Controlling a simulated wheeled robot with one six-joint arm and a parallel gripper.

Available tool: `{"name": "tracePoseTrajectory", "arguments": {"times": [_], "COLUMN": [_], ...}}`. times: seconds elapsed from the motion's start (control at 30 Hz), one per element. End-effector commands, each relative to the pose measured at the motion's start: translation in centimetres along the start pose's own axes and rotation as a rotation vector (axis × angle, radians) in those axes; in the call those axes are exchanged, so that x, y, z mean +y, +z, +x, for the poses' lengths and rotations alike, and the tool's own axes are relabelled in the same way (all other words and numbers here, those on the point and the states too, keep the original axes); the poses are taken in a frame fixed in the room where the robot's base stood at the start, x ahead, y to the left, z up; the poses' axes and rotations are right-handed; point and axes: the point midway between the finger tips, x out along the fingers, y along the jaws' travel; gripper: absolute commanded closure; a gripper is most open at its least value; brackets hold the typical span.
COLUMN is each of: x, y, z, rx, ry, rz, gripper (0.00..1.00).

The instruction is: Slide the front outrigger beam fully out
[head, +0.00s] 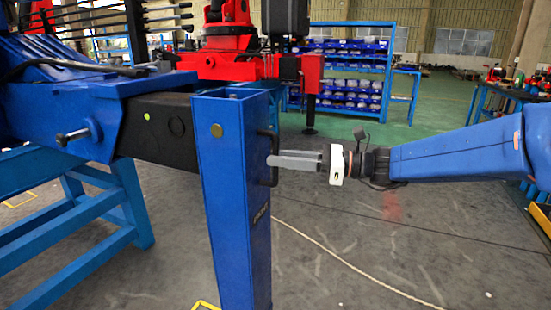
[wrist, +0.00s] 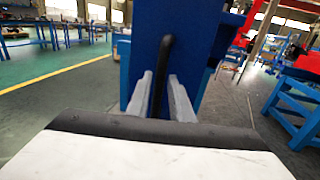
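The outrigger beam is a black box section (head: 160,128) that shows between the blue housing (head: 65,110) at left and the upright blue leg (head: 222,190) at its end. A black bar handle (head: 275,158) is on the right face of the leg; it also shows in the wrist view (wrist: 164,60). My gripper (head: 272,160) reaches in from the right at handle height. In the wrist view its two grey fingers (wrist: 160,76) stand on either side of the handle, with narrow gaps showing. The fingers look open around the bar, not closed on it.
A bolt with a T-shaped head (head: 73,136) sticks out of the housing. Blue trestles (head: 120,195) stand under it. A red machine (head: 225,50) and a blue bin shelf (head: 345,75) are behind. The floor below my arm is clear except for a thin cable (head: 345,262).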

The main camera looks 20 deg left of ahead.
Motion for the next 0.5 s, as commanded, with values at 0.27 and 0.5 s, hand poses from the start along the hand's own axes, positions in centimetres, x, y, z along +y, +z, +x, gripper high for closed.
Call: {"name": "tracePoseTrajectory", "arguments": {"times": [0.27,0.5], "x": [0.0,0.0], "y": [0.0,0.0], "z": [1.7,1.7], "rx": [0.000,0.000], "ry": [0.000,0.000], "rz": [0.000,0.000], "gripper": [0.80,0.80]}}
